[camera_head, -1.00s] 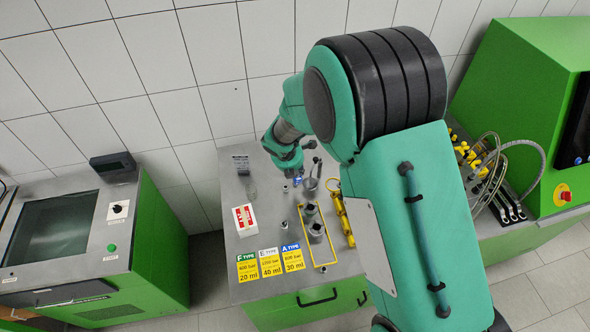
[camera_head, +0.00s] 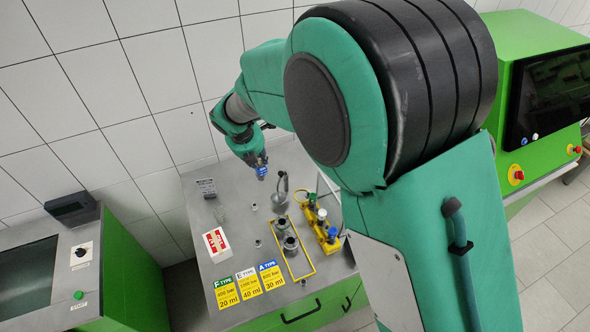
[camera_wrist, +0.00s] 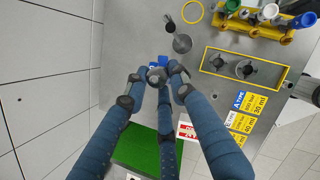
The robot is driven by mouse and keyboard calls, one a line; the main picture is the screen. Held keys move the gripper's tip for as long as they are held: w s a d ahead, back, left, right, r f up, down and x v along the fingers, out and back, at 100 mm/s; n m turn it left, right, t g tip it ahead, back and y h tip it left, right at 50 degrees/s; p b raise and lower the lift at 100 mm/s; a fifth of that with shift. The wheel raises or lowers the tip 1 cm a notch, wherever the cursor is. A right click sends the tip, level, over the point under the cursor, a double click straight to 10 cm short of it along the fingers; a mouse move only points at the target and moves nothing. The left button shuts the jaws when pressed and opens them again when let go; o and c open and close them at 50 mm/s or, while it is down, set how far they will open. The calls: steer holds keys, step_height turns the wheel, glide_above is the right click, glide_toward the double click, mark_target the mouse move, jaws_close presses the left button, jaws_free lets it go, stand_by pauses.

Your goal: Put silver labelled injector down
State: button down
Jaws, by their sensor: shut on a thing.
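My gripper (camera_head: 257,163) is above the back part of the grey workbench (camera_head: 215,265), near the tiled wall. It is shut on a small silver injector with a blue part (camera_head: 261,172). In the wrist view, the fingers of my gripper (camera_wrist: 158,78) close around the injector's grey round end (camera_wrist: 154,74), and blue shows just beyond it (camera_wrist: 160,61). The fingers hide most of the injector, so I cannot read a label. The injector appears to be above the bench top, close to a grey cup-like part (camera_head: 279,202).
A yellow rack (camera_head: 322,232) holds parts with coloured tops. A yellow outline (camera_head: 310,260) surrounds two dark grey holders (camera_head: 290,246). Green machines stand left (camera_head: 128,265) and right (camera_head: 505,160).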

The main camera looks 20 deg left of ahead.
steer(key=r, duration=0.3)
steer(key=shift+w+d+r, duration=0.2)
steer(key=shift+w+r, duration=0.05)
steer(key=w+d+n+b, duration=0.3)
steer(key=w+d+b, duration=0.5)
steer(key=w+d, duration=0.35)
step_height(320, 180, down, 18)
steer(key=shift+a+y+p, duration=0.15)
steer(key=shift+y+p, duration=0.15)
steer(key=shift+p, duration=0.05)
steer(key=shift+w, duration=0.1)
steer(key=w+a+f, duration=0.1)
steer(key=w+a, duration=0.8)
steer(key=w, duration=0.4)
steer(key=shift+f, duration=0.3)
steer(key=shift+f, duration=1.75)
